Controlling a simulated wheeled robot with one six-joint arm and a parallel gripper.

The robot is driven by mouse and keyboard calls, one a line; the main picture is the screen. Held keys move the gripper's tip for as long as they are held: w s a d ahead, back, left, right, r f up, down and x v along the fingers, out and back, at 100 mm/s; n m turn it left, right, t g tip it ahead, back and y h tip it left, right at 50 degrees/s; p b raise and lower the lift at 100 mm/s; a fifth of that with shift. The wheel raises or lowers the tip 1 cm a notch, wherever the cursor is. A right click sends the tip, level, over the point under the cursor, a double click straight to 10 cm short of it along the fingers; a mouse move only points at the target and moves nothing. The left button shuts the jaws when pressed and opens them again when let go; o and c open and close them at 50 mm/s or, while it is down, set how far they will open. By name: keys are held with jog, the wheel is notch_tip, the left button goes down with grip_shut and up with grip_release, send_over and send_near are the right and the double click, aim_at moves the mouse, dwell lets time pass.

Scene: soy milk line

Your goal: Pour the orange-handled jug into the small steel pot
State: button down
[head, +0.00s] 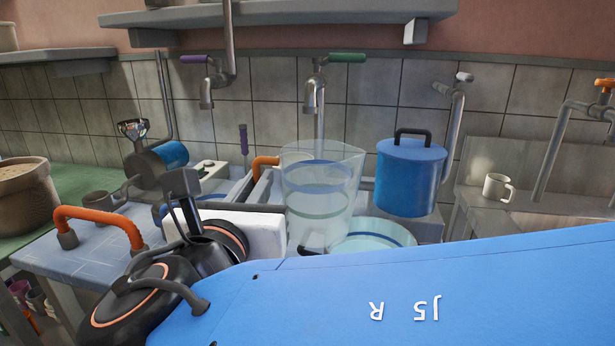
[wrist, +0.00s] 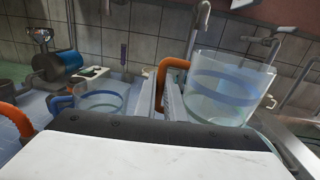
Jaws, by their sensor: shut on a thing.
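The clear jug (head: 322,205) with blue and green bands stands upright or nearly so in the head view's middle. Its orange handle (head: 266,161) points left, toward my gripper (head: 262,188). In the wrist view, the fingers of my gripper (wrist: 168,98) are closed around the orange handle (wrist: 174,72), with the jug (wrist: 228,88) to the right. I cannot tell whether the jug touches the surface below or what it holds. I cannot make out a small steel pot in either view; my arm hides the lower right of the head view.
A blue lidded container (head: 410,180) with a black handle is right of the jug. A clear round vessel (head: 372,236) is low beside the jug. A blue-handled clear jug (wrist: 100,100) is at left. Taps (head: 315,92) hang above; a cup (head: 497,187) stands on the right.

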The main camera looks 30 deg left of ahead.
aim_at(287, 166)
jog(key=shift+w+d+r, duration=0.25)
jog(key=shift+d+r, duration=0.45)
jog(key=shift+d, duration=0.1)
jog(key=shift+w+d+r, duration=0.3)
jog(key=shift+d+r, duration=0.35)
jog(key=shift+d, duration=0.15)
jog(key=shift+w+d+r, duration=0.25)
jog(key=shift+d+r, duration=0.45)
jog(key=shift+d, duration=0.1)
